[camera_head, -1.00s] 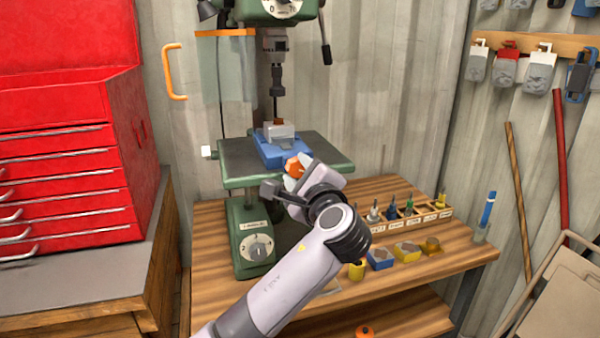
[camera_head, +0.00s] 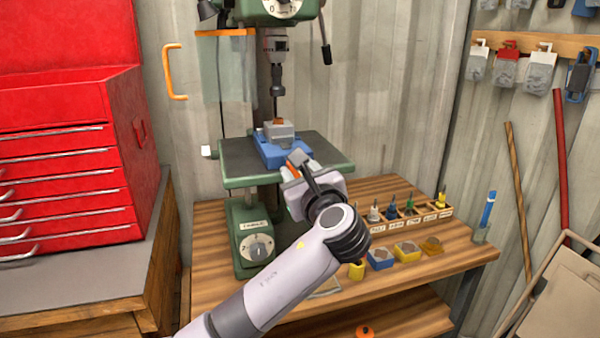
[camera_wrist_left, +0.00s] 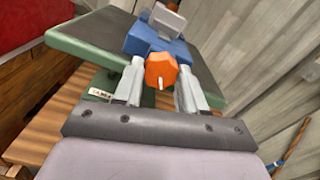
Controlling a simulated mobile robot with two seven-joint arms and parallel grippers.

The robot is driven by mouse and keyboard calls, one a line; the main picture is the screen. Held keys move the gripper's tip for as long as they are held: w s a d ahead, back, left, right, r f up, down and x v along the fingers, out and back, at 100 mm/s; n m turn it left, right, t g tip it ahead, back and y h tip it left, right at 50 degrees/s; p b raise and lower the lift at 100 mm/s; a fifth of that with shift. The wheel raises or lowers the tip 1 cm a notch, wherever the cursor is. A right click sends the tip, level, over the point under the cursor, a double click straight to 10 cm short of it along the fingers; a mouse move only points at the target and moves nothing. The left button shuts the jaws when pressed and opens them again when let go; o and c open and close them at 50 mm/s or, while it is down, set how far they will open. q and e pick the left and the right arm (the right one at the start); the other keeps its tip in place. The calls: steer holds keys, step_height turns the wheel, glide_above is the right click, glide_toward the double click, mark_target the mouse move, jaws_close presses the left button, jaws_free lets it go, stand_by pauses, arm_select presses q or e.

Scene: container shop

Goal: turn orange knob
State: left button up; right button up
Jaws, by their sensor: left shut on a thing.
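The orange knob (camera_wrist_left: 161,66) is a faceted piece with a pale pin, at the front of a blue vise (camera_wrist_left: 150,38) on the drill press table. In the wrist view the two fingers of my left gripper (camera_wrist_left: 164,76) stand on either side of the knob and are shut on it. In the head view my left gripper (camera_head: 297,166) is at the table's front edge and hides most of the knob. The blue vise (camera_head: 268,152) holds a grey block there. My right gripper is in neither view.
The green drill press table (camera_head: 232,165) surrounds the vise, and the drill chuck (camera_head: 277,75) hangs above it. A red tool chest (camera_head: 60,160) stands at the left. Small coloured blocks and a labelled bit rack (camera_head: 432,214) sit on the wooden bench at the right.

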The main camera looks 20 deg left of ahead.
arm_select(q)
steer(key=shift+f, duration=0.15)
stand_by(0.3)
steer(key=o, duration=1.1)
steer(key=shift+c, duration=0.2)
steer(key=shift+d, duration=0.1)
steer(key=b+v, duration=0.1)
steer(key=v, duration=0.6)
steer(key=shift+s, duration=0.1)
